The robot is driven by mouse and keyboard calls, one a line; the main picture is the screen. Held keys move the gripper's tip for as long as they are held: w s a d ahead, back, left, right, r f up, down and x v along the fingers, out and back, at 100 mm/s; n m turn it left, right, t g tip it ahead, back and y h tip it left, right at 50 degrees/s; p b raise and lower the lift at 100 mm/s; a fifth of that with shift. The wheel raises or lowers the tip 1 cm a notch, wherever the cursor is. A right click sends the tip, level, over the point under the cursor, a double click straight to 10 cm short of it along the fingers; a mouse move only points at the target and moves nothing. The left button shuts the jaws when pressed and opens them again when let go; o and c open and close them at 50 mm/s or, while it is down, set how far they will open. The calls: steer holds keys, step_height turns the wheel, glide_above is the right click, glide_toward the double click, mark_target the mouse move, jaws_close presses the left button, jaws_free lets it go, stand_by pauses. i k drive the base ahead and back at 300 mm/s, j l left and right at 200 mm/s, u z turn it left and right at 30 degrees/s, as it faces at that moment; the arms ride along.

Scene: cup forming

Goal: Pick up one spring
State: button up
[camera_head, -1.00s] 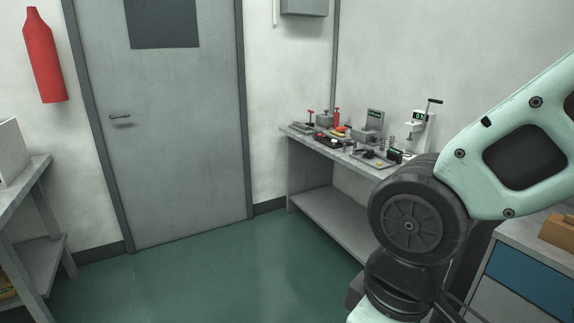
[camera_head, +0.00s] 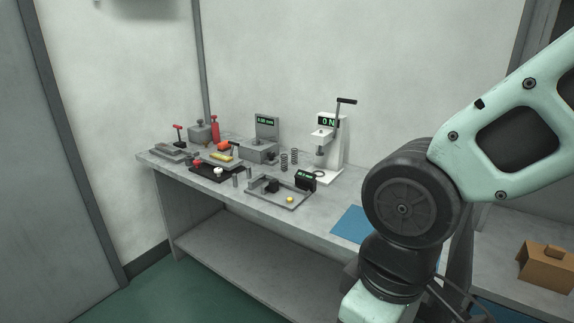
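Two dark coil springs stand upright side by side on the workbench (camera_head: 325,205), between a grey gauge block and a white press. The left spring (camera_head: 284,160) and the right spring (camera_head: 294,156) are close together and look alike. My arm fills the right side of the head view, well to the right of the springs. My gripper is not visible, and the lower end of the arm runs out at the bottom edge.
The white press (camera_head: 330,145) with its black lever stands right of the springs. The gauge block (camera_head: 259,150) stands left. A grey tray (camera_head: 280,201) lies in front, with a small display (camera_head: 306,181) beside it. A blue mat (camera_head: 351,224) lies right. A brown box (camera_head: 545,265) sits far right.

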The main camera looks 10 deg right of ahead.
mark_target(284, 163)
steer(key=i+j+z, duration=0.1)
steer(key=z, duration=0.4)
steer(key=i+j+z, duration=0.1)
steer(key=z, duration=0.4)
steer(key=i+j+z, duration=0.15)
steer(key=j+z, duration=0.25)
steer(key=j, duration=0.65)
steer(key=j+z, duration=0.45)
steer(key=j, duration=2.35)
steer(key=i+j, duration=0.1)
steer(key=j, duration=0.15)
steer(key=i+j, duration=0.15)
steer(key=j, duration=0.1)
